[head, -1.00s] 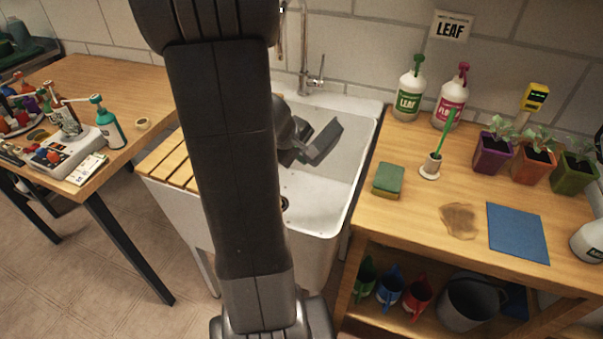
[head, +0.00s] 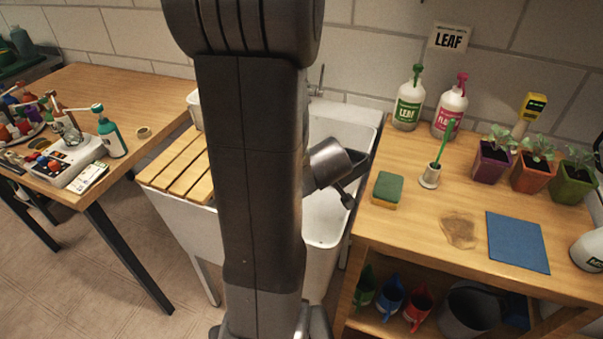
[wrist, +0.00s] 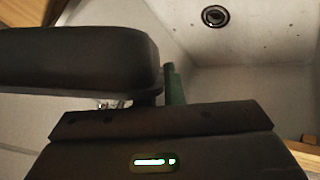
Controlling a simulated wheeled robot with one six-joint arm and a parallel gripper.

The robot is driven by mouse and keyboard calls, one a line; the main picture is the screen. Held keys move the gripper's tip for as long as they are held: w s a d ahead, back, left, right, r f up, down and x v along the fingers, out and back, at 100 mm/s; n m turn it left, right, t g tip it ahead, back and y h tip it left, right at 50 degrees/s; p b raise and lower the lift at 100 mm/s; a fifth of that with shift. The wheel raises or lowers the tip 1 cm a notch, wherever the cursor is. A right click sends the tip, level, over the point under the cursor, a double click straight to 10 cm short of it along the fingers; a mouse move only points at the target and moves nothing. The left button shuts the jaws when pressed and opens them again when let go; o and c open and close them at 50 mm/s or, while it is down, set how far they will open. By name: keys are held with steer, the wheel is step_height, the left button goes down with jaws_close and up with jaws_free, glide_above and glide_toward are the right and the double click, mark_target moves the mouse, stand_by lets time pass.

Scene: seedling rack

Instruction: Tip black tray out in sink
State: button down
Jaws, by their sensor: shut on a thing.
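The black tray (wrist: 75,62) shows as a dark, round-cornered shape at the left of the wrist view. It is close to the camera and runs out of frame. My gripper (wrist: 162,88) is shut on it near its right end, with a green strip beside the hold. In the head view my arm hides the tray, so its tilt and contents cannot be told. The white sink (head: 322,222) lies behind and right of my arm. Its drain (wrist: 214,16) shows at the top of the wrist view. My wrist is over the basin.
A slatted board (head: 175,170) lies left of the basin. A faucet (head: 318,85) stands behind it.

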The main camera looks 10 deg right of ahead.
mark_target(355, 171)
steer(key=shift+s+d+r+m+t+y+p, duration=0.25)
steer(key=shift+s+d+r+p, duration=0.35)
steer(key=shift+p, duration=0.6)
steer(key=shift+s+d+r+m+t+y+p, duration=0.1)
steer(key=shift+s+d+r+t+y+p, duration=0.15)
steer(key=shift+s+d+r+t+p, duration=0.6)
steer(key=p, duration=0.1)
steer(key=s+r+p, duration=0.1)
steer(key=p, duration=0.1)
steer(key=shift+d+y, duration=0.25)
steer(key=shift+y, duration=0.05)
steer(key=shift+s+d+r+m+t+y+p, duration=0.3)
steer(key=shift+s+d+r+t+p, duration=0.1)
steer(key=shift+s+t+p, duration=0.15)
steer(key=shift+s+d+r+m+t+y+p, duration=0.25)
steer(key=shift+s+r+t+y+p, duration=0.15)
steer(key=shift+p, duration=0.25)
steer(key=shift+s+d+r+m+t+y+p, duration=0.15)
steer(key=shift+s+d+r+t+p, duration=0.1)
steer(key=shift+s+r+t, duration=0.15)
steer(key=shift+s+d+r+m+t+y+p, duration=0.15)
steer(key=shift+s+r+t+p, duration=0.1)
steer(key=shift+s+t, duration=0.15)
